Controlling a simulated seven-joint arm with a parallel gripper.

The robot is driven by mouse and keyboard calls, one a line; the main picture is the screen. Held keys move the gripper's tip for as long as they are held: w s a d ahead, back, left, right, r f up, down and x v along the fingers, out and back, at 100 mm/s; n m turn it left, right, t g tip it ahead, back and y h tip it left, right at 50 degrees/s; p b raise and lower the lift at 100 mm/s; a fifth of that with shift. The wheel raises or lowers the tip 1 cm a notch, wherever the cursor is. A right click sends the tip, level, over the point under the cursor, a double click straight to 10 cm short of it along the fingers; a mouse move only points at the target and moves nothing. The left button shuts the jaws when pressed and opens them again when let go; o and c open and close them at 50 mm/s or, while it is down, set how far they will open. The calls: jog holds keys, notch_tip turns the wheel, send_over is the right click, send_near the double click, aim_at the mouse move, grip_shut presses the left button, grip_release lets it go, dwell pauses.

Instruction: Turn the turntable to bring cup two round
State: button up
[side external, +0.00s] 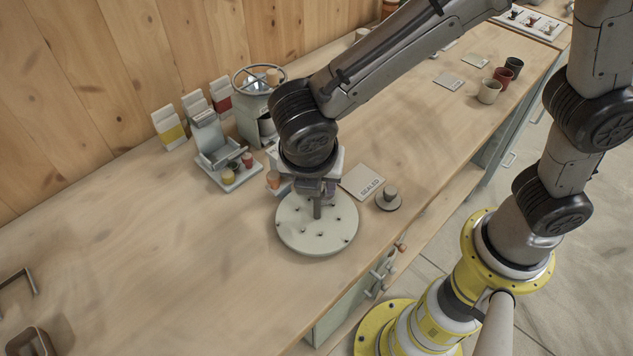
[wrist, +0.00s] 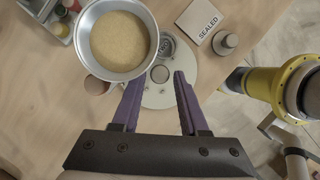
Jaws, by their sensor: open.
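The turntable (side external: 298,240) is a pale round disc with several small dark holes or pegs, lying on the bench. A grey post (side external: 317,208) stands at its middle. My gripper (side external: 316,190) is above the disc, at the top of the post. In the wrist view the purple fingers (wrist: 156,82) are open on either side of the post's round top (wrist: 160,73), and nothing is gripped. An orange cup (side external: 273,180) stands just left of my gripper. The arm and a pan hide part of the disc.
A metal pan of tan feed (wrist: 125,42) covers much of the wrist view's upper left. A tray with small cups (side external: 228,178) is behind left. A SEALED card (side external: 364,182) and a small knobbed disc (side external: 388,200) lie right.

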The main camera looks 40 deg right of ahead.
jog(key=shift+w+d+f, duration=0.1)
jog(key=shift+d+f, duration=0.05)
jog(key=shift+f, duration=0.35)
grip_shut()
jog(key=shift+r, duration=0.1)
dwell(1.1)
